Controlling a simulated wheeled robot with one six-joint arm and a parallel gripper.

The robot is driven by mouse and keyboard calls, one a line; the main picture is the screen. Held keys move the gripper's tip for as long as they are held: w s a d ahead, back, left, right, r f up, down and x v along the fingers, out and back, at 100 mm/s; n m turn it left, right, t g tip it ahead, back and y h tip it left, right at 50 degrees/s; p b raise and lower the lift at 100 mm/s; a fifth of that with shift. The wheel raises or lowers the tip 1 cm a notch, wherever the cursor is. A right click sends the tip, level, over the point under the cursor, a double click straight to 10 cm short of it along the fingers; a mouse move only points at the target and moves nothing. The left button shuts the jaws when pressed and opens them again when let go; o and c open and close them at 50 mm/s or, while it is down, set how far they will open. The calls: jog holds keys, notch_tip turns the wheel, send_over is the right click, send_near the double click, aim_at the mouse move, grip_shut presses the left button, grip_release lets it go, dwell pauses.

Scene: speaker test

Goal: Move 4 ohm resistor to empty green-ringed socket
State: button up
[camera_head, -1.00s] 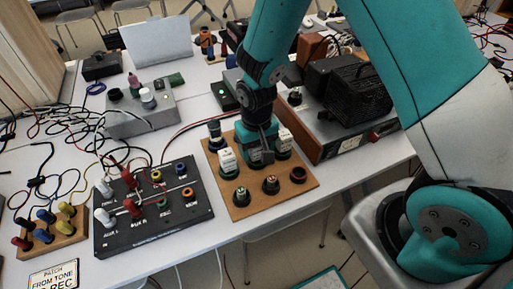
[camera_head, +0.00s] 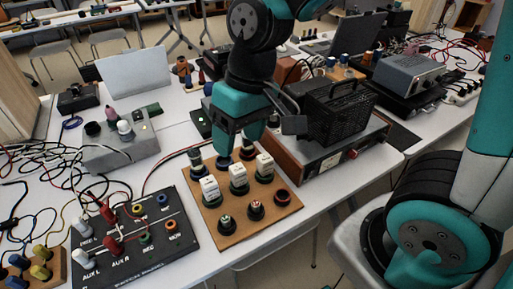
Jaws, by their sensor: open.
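A brown wooden board (camera_head: 238,235) holds rows of sockets and parts. Three upright white blocks stand in its middle row: a left one (camera_head: 209,187), a middle one (camera_head: 238,174) and a right one (camera_head: 264,164). Their ohm markings are too small to read. The front row has a left socket (camera_head: 225,223), a middle one (camera_head: 255,209) and a red-ringed right one (camera_head: 281,196). Dark round parts stand in the back row, including a left one (camera_head: 196,160). My gripper (camera_head: 237,149) is open, pointing down over the back row, partly hiding it. It is behind the white blocks, apart from them.
A black panel with coloured posts (camera_head: 137,237) lies left of the board. A black caged unit on a wood-sided device (camera_head: 336,158) stands close at right. A grey box (camera_head: 120,147) and tangled cables are at the back left. The white table's front strip is mostly clear.

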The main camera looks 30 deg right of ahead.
jog(key=s+a+r+n+y+p, duration=0.1)
jog(key=s+r+n+p, duration=0.1)
jog(key=s+r, duration=0.5)
jog(key=shift+s+a+n+y, duration=0.25)
jog(key=shift+s+n, duration=0.45)
jog(key=shift+s, duration=0.5)
